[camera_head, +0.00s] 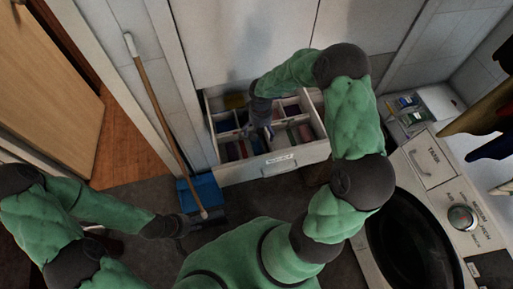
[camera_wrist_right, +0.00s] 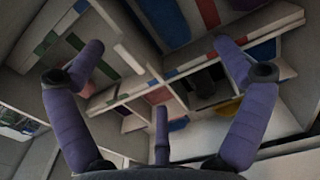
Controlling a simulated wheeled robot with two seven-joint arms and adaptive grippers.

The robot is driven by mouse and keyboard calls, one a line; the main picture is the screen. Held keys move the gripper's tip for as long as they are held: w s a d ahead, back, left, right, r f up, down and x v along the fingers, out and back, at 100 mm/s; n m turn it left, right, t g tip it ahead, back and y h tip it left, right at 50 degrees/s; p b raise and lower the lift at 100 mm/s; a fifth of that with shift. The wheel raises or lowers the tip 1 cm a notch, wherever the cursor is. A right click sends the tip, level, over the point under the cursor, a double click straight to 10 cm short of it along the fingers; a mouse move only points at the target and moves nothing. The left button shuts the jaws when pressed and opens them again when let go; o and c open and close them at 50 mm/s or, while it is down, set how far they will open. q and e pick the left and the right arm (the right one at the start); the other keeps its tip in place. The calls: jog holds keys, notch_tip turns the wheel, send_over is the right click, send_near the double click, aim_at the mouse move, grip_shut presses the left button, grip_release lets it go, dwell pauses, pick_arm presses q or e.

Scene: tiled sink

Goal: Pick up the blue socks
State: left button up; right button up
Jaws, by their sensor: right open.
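An open white drawer (camera_head: 270,165) with dividers holds folded cloth items of several colours. Blue folded pieces (camera_head: 225,124) lie in a left compartment; I cannot tell for sure which are the blue socks. In the right wrist view, a blue piece (camera_wrist_right: 165,18) shows at the top, between the fingers. My right gripper (camera_head: 262,128) reaches down over the drawer's middle. Its purple fingers (camera_wrist_right: 160,75) are spread with nothing between them, and they hide part of the drawer. My left gripper (camera_head: 192,226) is low by the dustpan, away from the drawer; its fingers are too dark to read.
A broom (camera_head: 157,95) with a wooden handle leans left of the drawer, by a blue dustpan (camera_head: 202,192). A wooden door (camera_head: 45,85) is at the far left.

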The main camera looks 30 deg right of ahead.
aim_at(259, 143)
notch_tip(259, 143, down, 5)
jog(key=shift+r+b, duration=0.2)
jog(key=shift+b, duration=0.4)
jog(key=f, duration=0.1)
jog(key=f+b, duration=0.1)
jog(key=f, duration=0.1)
jog(key=f+b, duration=0.1)
jog(key=shift+s+a+f, duration=0.25)
jog(key=shift+s+a, duration=0.1)
jog(key=shift+a, duration=0.05)
jog(key=shift+f, duration=0.35)
jog(key=shift+c, duration=0.3)
jog(key=c, duration=1.1)
